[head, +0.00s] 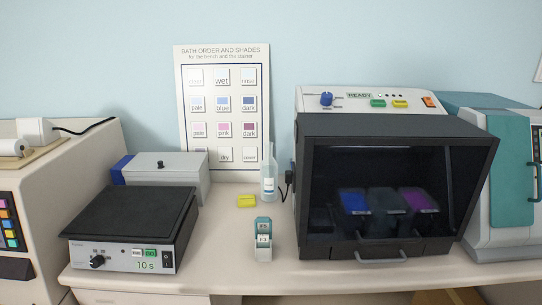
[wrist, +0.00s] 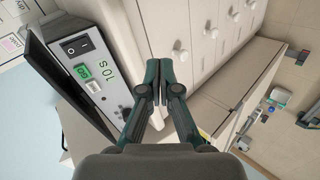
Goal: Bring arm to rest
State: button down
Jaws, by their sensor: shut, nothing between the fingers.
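My gripper (wrist: 158,82) shows in the wrist view with its two dark green fingers together and nothing between them. It is beside the front of a black-topped device with a power switch and a green GO button (wrist: 82,71), apart from it as far as I can tell. The arm and gripper are not in the head view. There the same device (head: 124,258) stands at the left of the bench, its display reading 10 s.
A dark-windowed stainer (head: 330,130) holds blue, dark and purple baths. A bottle (head: 269,180), a yellow block (head: 246,201) and a small teal-and-white holder (head: 263,240) stand mid-bench. Drawers (wrist: 205,35) lie beyond my gripper. Bare bench shows around the holder.

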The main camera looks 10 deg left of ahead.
jog(key=w+d+f+m+g+h, duration=0.2)
jog(key=d+f+m+g, duration=0.2)
jog(key=d+f, duration=1.1)
jog(key=w+d+f+m+g+h, duration=0.2)
jog(key=d+f+m+g, duration=0.25)
jog(key=d+f, duration=1)
jog(key=s+d+f+m+g+y, duration=0.1)
jog(key=s+d+f+m+g, duration=0.3)
jog(key=s+d+f, duration=0.4)
jog(key=s+d+f+m+g+y, duration=0.1)
jog(key=s+d+f+m+g, duration=0.3)
jog(key=s+d+f, duration=0.5)
jog(key=s+d+m, duration=0.1)
jog(key=d, duration=0.3)
jog(key=shift+s+d+f, duration=0.15)
jog(key=shift+d+f, duration=0.1)
jog(key=shift+d, duration=0.1)
